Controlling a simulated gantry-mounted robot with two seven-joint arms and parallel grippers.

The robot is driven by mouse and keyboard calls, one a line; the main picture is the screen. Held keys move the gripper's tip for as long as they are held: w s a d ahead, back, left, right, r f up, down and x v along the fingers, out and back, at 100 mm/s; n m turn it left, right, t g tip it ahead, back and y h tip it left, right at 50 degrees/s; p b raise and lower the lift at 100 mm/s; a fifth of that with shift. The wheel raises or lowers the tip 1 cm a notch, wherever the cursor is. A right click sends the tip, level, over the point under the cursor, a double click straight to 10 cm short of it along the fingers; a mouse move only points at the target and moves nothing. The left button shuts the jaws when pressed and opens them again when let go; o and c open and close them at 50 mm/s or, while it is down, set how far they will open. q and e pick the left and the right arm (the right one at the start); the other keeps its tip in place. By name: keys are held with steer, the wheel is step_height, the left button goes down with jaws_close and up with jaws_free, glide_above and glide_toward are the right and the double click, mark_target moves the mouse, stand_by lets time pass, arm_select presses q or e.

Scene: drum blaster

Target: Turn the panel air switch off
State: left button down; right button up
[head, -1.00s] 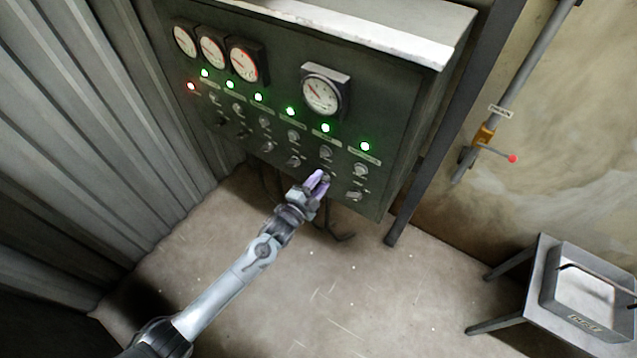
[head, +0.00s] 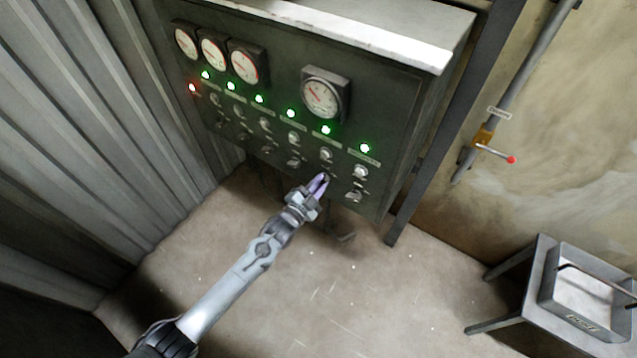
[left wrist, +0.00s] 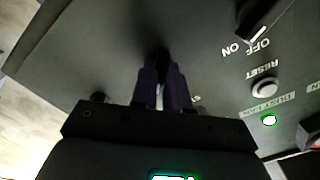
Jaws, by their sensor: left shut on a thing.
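The dark control panel (head: 390,120) carries rows of buttons and switches under green lamps. My left gripper (head: 323,179) is at the lower switch of the fifth column from the left, under the fifth lamp (head: 325,130). In the left wrist view the gripper (left wrist: 161,65) is shut on a dark switch knob, mostly hidden between the fingertips. Its label and setting are hidden. The neighbouring selector switch (left wrist: 262,18) has ON and OFF marks, a RESET button (left wrist: 265,88) and a lit green lamp (left wrist: 269,120). My right gripper is not in view.
Gauges (head: 321,95) stand out from the panel above the lamps. A red lamp (head: 193,87) glows at its left. A pipe valve with a red-tipped lever (head: 511,160) is on the right wall. A grey table with a tray (head: 582,322) stands lower right. The floor below is clear.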

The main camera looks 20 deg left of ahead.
arm_select(q)
steer(key=shift+n+p, duration=1)
steer(key=shift+n, duration=3.3)
steer(key=c, duration=1.1)
jaws_free()
steer(key=p+v, duration=0.2)
steer(key=v, duration=0.9)
